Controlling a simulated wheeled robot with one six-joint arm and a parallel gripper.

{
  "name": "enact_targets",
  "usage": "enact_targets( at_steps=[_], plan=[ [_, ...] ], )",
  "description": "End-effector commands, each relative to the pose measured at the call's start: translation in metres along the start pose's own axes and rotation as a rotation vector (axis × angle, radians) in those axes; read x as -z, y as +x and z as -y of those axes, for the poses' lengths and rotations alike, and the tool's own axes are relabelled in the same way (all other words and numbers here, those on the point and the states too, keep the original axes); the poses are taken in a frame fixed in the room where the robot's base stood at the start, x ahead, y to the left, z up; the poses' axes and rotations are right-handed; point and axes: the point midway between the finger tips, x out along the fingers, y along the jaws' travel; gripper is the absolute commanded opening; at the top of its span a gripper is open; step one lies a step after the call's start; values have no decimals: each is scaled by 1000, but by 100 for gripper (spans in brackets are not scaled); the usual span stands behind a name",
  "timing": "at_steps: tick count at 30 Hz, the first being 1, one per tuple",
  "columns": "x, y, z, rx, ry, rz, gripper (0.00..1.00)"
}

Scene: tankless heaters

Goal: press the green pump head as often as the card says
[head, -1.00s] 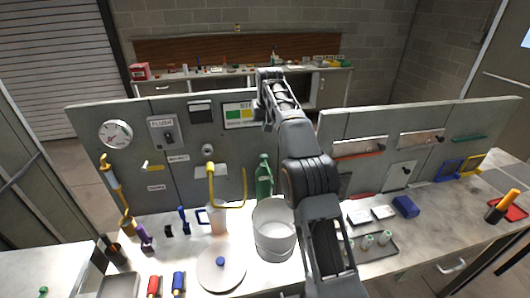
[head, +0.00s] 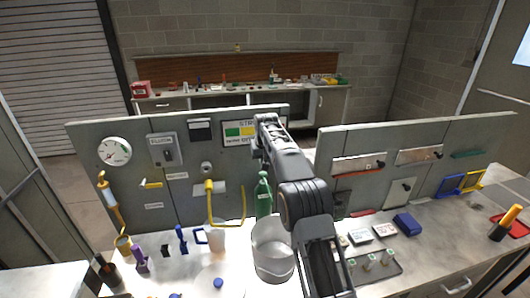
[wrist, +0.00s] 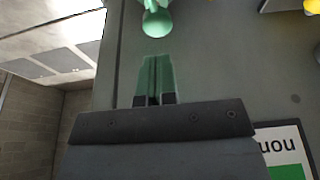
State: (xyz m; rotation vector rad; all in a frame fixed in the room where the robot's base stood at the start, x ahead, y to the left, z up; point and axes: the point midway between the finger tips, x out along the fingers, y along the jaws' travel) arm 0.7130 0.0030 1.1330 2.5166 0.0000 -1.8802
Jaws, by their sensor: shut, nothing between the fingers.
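In the head view my arm hides the gripper. Two small white cards (head: 360,236) (head: 384,230) lie on the bench right of my arm; their print is too small to read.
A sign (head: 240,133) is on the panel.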

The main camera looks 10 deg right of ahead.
Motion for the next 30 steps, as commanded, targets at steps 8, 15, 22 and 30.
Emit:
enact_targets(
  at_steps=[8, 15, 22, 30],
  plan=[
    [-9, 32, 0, 0, 0, 1, 0],
    [-12, 41, 0, 0, 0, -1, 0],
    [-12, 42, 0, 0, 0, -1, 0],
    [-16, 58, 0, 0, 0, 2, 0]
  ],
)
